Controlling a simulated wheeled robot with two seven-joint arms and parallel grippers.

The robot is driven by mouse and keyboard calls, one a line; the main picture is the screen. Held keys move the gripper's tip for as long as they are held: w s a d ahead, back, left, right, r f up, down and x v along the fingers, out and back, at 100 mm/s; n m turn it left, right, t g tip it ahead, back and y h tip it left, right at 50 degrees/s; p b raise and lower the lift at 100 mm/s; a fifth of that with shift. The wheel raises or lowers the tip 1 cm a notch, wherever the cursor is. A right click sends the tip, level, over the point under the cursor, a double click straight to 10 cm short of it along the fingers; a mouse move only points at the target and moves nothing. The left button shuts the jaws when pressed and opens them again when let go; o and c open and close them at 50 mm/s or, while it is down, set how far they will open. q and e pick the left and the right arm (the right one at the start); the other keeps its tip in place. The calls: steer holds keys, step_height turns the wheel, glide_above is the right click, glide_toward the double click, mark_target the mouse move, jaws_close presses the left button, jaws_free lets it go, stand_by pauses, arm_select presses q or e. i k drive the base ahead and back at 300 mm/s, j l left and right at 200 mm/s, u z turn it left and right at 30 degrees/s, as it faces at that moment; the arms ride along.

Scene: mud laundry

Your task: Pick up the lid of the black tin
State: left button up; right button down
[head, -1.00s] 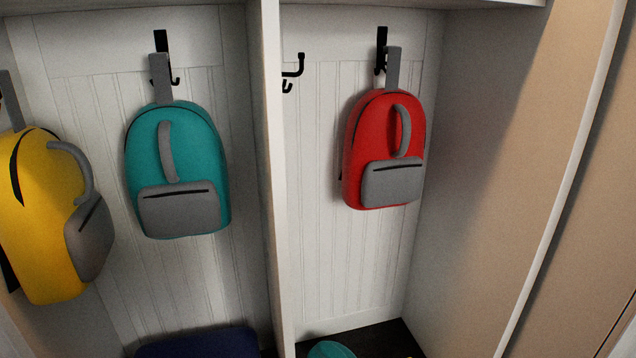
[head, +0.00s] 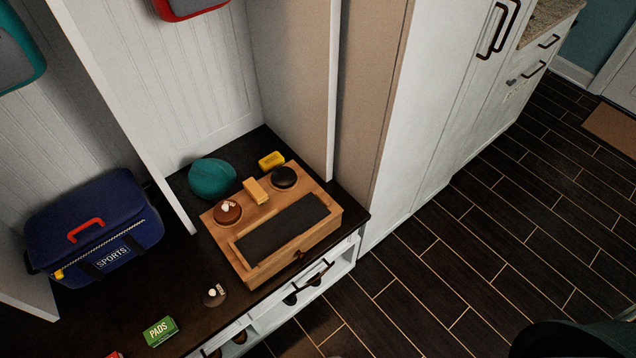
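A round black tin (head: 283,177) sits at the back right of a wooden box (head: 330,225) on the dark bench. Its top looks black and closed; the seam between lid and body is too small to make out. A brown round tin (head: 228,213) with a small whitish thing on top sits at the box's left corner. Neither of my grippers is in the head view.
A yellow block (head: 257,191) lies on the box between the tins; a yellow item (head: 271,160) and teal ball (head: 213,179) are behind. A navy sports bag (head: 105,225), small dark round item (head: 214,295) and green PADS box (head: 160,331) share the bench (head: 185,285).

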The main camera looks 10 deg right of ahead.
mark_target(213, 293)
steer(key=u, duration=0.95)
